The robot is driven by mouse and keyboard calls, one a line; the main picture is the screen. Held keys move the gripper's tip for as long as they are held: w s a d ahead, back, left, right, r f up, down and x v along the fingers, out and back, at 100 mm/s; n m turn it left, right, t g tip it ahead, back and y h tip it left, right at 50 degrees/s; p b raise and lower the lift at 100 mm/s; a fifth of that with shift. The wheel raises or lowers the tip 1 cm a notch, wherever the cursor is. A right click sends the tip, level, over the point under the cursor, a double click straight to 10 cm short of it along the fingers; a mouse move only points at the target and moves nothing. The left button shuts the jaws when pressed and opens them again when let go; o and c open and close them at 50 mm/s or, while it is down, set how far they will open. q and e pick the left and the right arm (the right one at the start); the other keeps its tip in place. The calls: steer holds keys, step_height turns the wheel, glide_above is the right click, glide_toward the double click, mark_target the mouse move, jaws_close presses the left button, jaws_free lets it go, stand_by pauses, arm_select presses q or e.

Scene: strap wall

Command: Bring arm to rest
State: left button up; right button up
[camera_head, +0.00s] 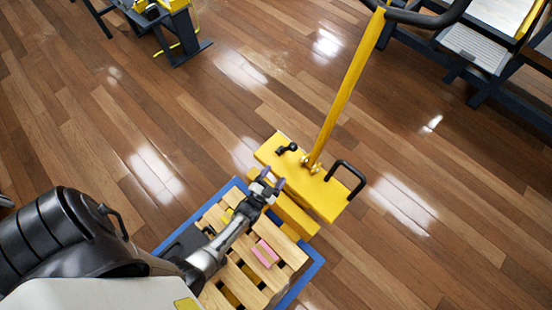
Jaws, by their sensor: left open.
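My left gripper (269,181) is open, with nothing seen between its fingers. It hangs over the far end of a wooden pallet (237,276), close to a yellow pallet-jack body (325,195) in this view. My left arm comes in from the lower left across the pallet. My right gripper is not in view.
A pink block (265,253) lies on the pallet, which has a blue frame (306,273) around it. A yellow handle pole (343,90) rises from the jack. Dark-framed equipment (480,50) stands at the upper right, and a yellow-black machine (172,25) at the upper left. Wooden floor between is clear.

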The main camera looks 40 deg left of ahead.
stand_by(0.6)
arm_select(q)
step_height(320, 180, down, 7)
steer(key=s+n+g+h, duration=0.15)
steer(key=n+g, duration=0.25)
steer(key=g, duration=0.5)
steer(key=s+d+r+g+h+p, duration=0.15)
steer(key=s+r+p, duration=0.25)
steer(key=r, duration=0.9)
steer(key=s+d+r+m+g+p, duration=0.15)
steer(key=s+r+p, duration=0.3)
steer(key=r, duration=0.85)
steer(key=s+d+r+n+g+h+p, duration=0.1)
steer(key=s+d+r+p, duration=0.3)
steer(key=r, duration=0.9)
steer(key=s+a+r+m+g+p, duration=0.1)
steer(key=s+r+g+p, duration=0.1)
steer(key=s+r+p, duration=0.45)
step_height(320, 180, up, 34)
steer(key=p, duration=3.8)
steer(key=shift+w, duration=0.45)
